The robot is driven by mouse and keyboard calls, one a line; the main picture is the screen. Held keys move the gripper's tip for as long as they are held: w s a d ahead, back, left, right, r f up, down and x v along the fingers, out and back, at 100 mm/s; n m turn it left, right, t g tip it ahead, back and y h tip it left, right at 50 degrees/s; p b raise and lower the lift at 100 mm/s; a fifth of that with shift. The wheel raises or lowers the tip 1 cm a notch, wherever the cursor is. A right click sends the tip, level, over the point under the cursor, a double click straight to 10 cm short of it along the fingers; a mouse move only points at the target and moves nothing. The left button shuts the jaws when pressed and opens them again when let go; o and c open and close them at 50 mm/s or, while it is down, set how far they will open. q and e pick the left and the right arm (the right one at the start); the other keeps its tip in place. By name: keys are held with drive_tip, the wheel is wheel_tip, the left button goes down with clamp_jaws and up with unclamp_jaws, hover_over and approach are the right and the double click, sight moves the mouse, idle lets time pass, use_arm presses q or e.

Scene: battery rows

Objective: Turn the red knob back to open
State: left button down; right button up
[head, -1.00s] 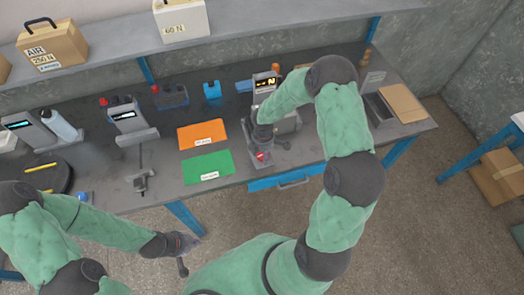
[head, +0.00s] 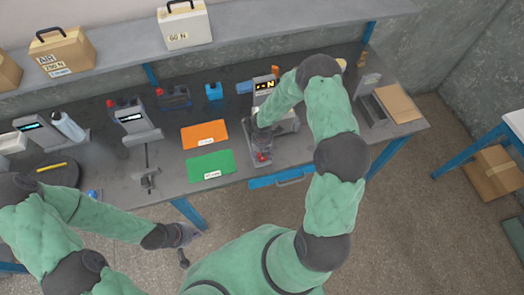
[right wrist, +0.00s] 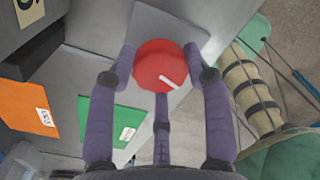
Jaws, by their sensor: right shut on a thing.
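The red knob (right wrist: 160,62) is round with a white pointer line, which points to the lower right in the right wrist view. In the head view my right gripper (head: 262,150) points down at the device's front. My left gripper (head: 186,240) hangs in front of the bench, away from the knob; its fingers are too small to read.
An orange mat (head: 204,134) and a green mat (head: 211,166) lie left of the device. A blue drawer (head: 283,178) is under the bench edge. Other grey devices (head: 130,122) stand further left.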

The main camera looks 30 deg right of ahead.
drive_tip(key=n, duration=0.1)
drive_tip(key=n+p, duration=0.2)
drive_tip(key=shift+w+d+r, duration=0.15)
drive_tip(key=shift+w+d, duration=0.05)
drive_tip(key=shift+d, duration=0.05)
drive_tip(key=shift+w+n, duration=0.1)
drive_tip(key=shift+n, duration=0.7)
drive_tip(key=shift+w, duration=0.15)
drive_tip(key=o, duration=1.2)
drive_tip(key=shift+c, duration=0.2)
drive_tip(key=shift+a, duration=0.1)
wheel_tip(320, 180, up, 12)
